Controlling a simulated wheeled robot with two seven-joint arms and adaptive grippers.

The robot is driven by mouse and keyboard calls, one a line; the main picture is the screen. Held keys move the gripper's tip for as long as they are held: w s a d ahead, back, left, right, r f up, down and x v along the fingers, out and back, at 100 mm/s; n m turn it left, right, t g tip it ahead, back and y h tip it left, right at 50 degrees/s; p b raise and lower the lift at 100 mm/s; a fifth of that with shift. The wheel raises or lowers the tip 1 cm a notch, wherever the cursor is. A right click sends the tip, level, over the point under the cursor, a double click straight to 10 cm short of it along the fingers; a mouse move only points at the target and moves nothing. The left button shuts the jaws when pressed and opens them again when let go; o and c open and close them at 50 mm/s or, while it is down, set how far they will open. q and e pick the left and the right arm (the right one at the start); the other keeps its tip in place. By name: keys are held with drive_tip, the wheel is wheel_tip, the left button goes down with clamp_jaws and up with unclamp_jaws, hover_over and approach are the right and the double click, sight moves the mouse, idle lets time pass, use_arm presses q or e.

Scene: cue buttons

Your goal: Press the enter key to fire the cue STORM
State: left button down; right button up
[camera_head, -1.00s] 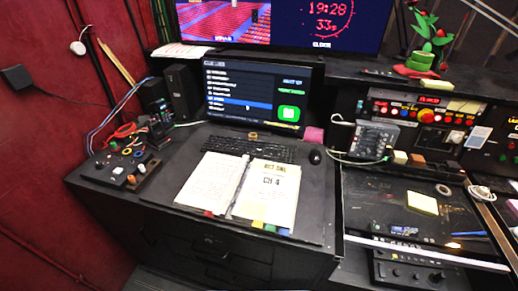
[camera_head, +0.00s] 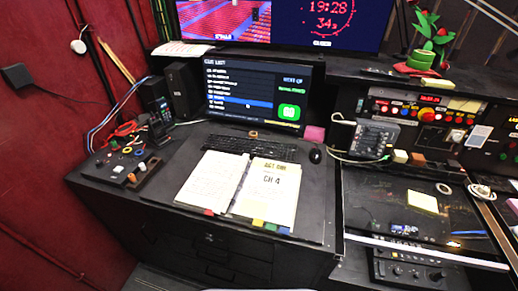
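A black keyboard (camera_head: 250,149) lies on the desk below the cue monitor. Its single keys, the enter key among them, are too small to tell apart. The cue monitor (camera_head: 240,100) shows a cue list with one row highlighted in blue and a green box at its lower right. The cue names are too blurred to read, so I cannot tell which row is STORM. Neither of my grippers is in the head view.
An open binder (camera_head: 240,188) lies in front of the keyboard. A black mouse (camera_head: 315,156) and a pink note block (camera_head: 314,134) are right of it. A small control box (camera_head: 128,168) stands at the left. A telephone-like keypad unit (camera_head: 375,138) stands at the right.

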clamp_jaws()
drive_tip(key=shift+d, duration=0.1)
idle(1.1)
